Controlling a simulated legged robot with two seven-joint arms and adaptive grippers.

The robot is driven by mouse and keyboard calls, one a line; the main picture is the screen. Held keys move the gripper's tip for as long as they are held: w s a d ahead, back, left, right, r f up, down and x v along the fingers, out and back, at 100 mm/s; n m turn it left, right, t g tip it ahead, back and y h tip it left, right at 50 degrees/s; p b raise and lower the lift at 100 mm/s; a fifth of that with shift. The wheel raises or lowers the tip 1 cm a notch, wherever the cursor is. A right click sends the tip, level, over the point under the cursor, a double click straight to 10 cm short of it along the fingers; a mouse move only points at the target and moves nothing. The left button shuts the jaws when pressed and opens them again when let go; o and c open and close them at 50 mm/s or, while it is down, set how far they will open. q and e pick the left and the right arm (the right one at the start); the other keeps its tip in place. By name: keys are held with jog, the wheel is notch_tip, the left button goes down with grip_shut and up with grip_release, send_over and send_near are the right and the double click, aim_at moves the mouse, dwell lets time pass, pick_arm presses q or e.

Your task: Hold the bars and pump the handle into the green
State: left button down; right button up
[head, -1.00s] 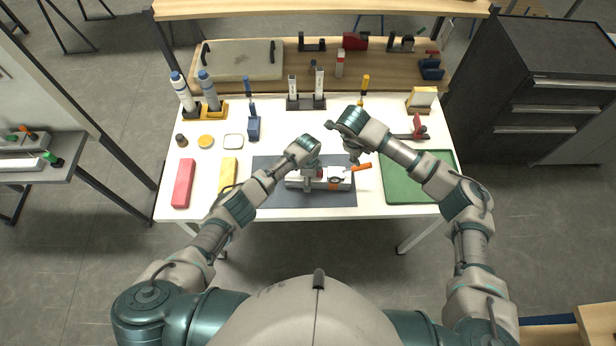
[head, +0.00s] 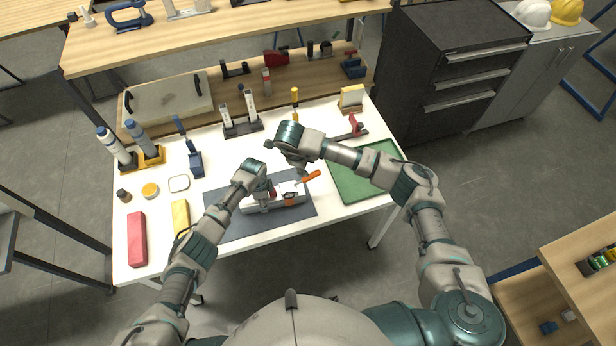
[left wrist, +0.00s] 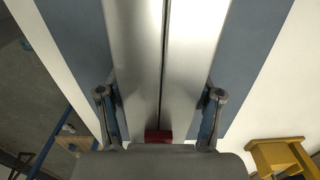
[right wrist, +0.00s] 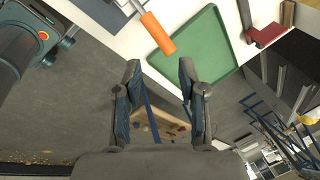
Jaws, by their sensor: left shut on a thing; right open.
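Two silvery metal bars (left wrist: 135,60) lie side by side on the blue-grey mat (head: 225,228). My left gripper (head: 263,200) is shut on the bars from above; in the left wrist view its fingers stand on either side of them. A red part (left wrist: 158,136) shows between the bars near the palm. An orange handle (head: 311,176) sticks out at the right end of the bar assembly, and a small round orange-rimmed part (head: 290,199) is below it, too small to read.
A green tray (head: 360,175) lies right of the mat. Bottles (head: 115,147), a red block (head: 137,238) and a yellow block (head: 180,218) stand left. Tools and holders line the back. White table shows between them.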

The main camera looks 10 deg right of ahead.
aim_at(313, 174)
jog(key=c, duration=0.4)
jog(key=shift+w+d+f+n, duration=0.1)
jog(key=shift+w+d+n, duration=0.05)
jog(key=shift+d+n, duration=0.2)
grip_shut()
jog(key=d+n+y, duration=0.1)
jog(key=n, duration=0.1)
jog(key=w+d+n+g+y, duration=0.2)
jog(key=n, duration=0.1)
jog(key=shift+f+n+y, duration=0.35)
jog(key=shift+y, duration=0.05)
jog(key=shift+f, duration=0.15)
jog(key=f, duration=0.5)
jog(key=shift+a+f, duration=0.25)
jog(key=shift+a, duration=0.1)
jog(key=shift+f, duration=0.65)
